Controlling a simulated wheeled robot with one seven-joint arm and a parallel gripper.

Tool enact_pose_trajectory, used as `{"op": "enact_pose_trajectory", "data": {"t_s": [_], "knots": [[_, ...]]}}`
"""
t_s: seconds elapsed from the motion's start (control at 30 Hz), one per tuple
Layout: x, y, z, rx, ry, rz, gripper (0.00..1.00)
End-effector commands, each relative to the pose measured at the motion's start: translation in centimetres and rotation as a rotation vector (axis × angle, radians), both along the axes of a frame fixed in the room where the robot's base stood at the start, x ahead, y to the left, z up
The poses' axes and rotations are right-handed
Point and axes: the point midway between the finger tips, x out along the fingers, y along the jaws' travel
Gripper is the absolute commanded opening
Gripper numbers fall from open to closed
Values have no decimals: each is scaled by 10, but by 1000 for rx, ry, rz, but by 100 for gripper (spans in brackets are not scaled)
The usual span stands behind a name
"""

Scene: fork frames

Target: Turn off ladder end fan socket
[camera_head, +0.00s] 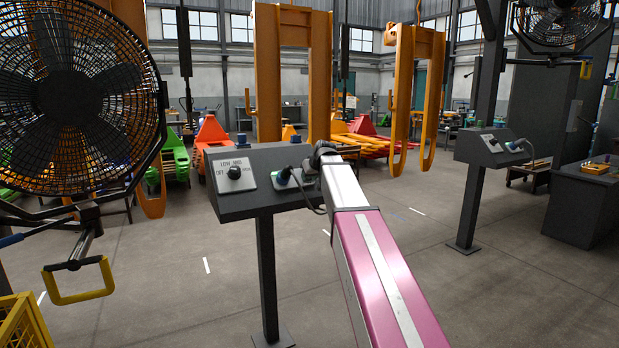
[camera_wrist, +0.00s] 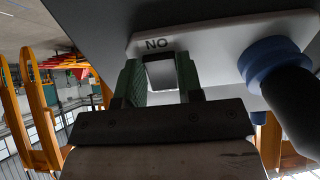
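A dark sloped control stand (camera_head: 235,204) is in front of me in the head view. Its right part carries a pale socket plate (camera_head: 285,187), mostly hidden by the end of my arm. In the wrist view the socket plate (camera_wrist: 215,42) fills the top, with lettering that reads ON upside down. A blue-collared plug (camera_wrist: 272,62) with a thick black body is in the plate to the right. My gripper (camera_wrist: 160,75) is at the plate, its two green-padded fingers apart. A small pale, dark-edged square switch (camera_wrist: 161,74) shows between them; contact is unclear.
A speed-knob plate (camera_head: 235,174) is on the stand's left. A large caged fan (camera_head: 65,95) with a yellow handle (camera_head: 80,292) stands at the left. A second stand (camera_head: 490,148) with a plug and another fan (camera_head: 560,20) are at the right. The floor between is clear. I see no ladder clearly.

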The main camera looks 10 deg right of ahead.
Motion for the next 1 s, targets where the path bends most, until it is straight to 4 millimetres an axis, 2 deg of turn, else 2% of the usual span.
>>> {"op": "enact_pose_trajectory", "data": {"t_s": [0.5, 0.87, 0.9, 0.93, 1.0], "knots": [[4, 1, 6, -76, 234, 1, 10], [2, 1, 6, -80, 249, 1, 10], [2, 1, 6, -80, 249, 1, 47], [2, 1, 6, -80, 248, 1, 57], [2, 1, 6, -80, 248, 1, 60]]}}
